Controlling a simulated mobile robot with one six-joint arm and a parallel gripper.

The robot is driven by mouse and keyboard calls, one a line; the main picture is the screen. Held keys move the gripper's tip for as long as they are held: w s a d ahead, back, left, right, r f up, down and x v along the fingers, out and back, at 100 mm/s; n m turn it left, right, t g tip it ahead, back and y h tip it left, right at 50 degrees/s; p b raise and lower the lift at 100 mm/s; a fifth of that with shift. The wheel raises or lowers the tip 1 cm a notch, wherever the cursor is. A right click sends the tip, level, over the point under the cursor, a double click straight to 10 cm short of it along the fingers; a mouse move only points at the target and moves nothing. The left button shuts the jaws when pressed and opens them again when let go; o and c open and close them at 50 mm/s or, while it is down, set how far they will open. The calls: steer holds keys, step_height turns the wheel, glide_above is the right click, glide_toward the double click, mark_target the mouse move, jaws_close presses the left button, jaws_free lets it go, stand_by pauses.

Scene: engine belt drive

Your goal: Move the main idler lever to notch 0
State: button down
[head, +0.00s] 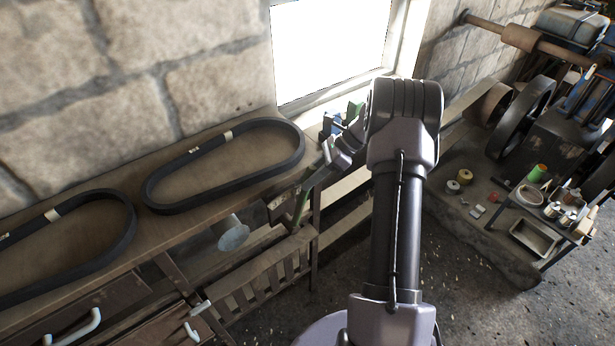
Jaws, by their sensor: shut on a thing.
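My gripper (309,186) is at the right end of the wooden bench, below the window, and points down and left. It is small in the head view, and my arm hides part of the space behind it. It is shut on a thin green handle-like piece (300,208), which hangs or stands roughly upright beside the bench end. I cannot tell whether this piece belongs to the main idler lever. The large dark wheel (527,116) of the machinery stands at the right.
Two black belts (166,205) (118,262) lie on the bench (185,225) along the stone wall. A low table (507,212) with spools and a tray stands at the right. A wooden-covered shaft (500,33) is at upper right. Open floor lies at lower right.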

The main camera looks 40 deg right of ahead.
steer(key=c, duration=1.1)
jaws_free()
steer(key=shift+d, duration=0.2)
steer(key=p+v, duration=0.3)
steer(key=v, duration=1.4)
steer(key=shift+d, duration=0.15)
